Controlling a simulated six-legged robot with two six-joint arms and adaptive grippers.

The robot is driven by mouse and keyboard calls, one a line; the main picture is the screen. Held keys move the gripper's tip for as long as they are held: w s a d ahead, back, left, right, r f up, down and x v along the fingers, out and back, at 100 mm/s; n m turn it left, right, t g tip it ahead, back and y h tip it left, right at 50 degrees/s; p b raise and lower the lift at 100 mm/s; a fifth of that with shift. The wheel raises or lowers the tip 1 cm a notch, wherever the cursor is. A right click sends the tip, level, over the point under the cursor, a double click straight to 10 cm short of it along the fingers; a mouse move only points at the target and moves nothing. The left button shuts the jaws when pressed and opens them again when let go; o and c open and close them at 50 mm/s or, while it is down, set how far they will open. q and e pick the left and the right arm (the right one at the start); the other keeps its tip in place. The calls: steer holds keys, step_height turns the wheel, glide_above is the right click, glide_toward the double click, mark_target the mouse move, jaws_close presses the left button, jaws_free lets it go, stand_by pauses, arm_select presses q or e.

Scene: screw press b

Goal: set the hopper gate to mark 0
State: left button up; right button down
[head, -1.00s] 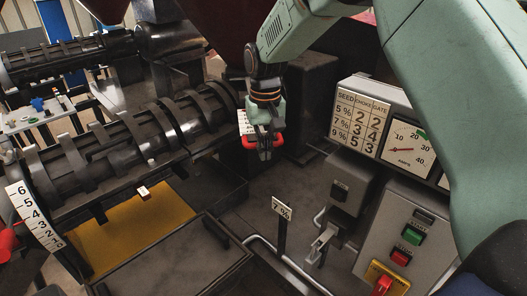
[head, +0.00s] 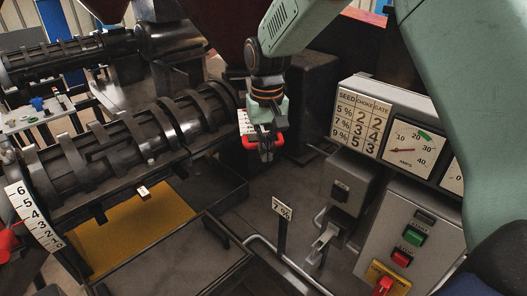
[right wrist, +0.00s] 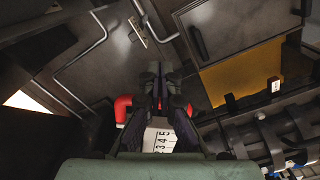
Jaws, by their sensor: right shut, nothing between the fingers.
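The hopper gate's red handle (head: 249,142) is beside my right gripper (head: 267,155), below the dark hopper (head: 218,25). In the right wrist view, the red handle (right wrist: 122,106) shows on both sides of my right gripper (right wrist: 155,72). My right gripper is shut and holds nothing; whether its fingers touch the handle, I cannot tell. A white number scale (head: 242,122) is partly hidden behind the gripper. In the right wrist view the scale (right wrist: 160,138) shows a few numbers, with part covered; the gate's setting cannot be read. My left gripper is not in view.
The ribbed press barrel (head: 130,140) lies to the left, with another number scale (head: 36,218) at its end. A seed, choke and gate chart (head: 358,122), an amps dial (head: 409,150) and a button box (head: 405,240) stand at right. A "7 %" sign (head: 282,209) stands in front.

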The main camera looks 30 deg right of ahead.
step_height(320, 180, up, 8)
steer(key=shift+f, duration=0.25)
stand_by(0.6)
stand_by(0.4)
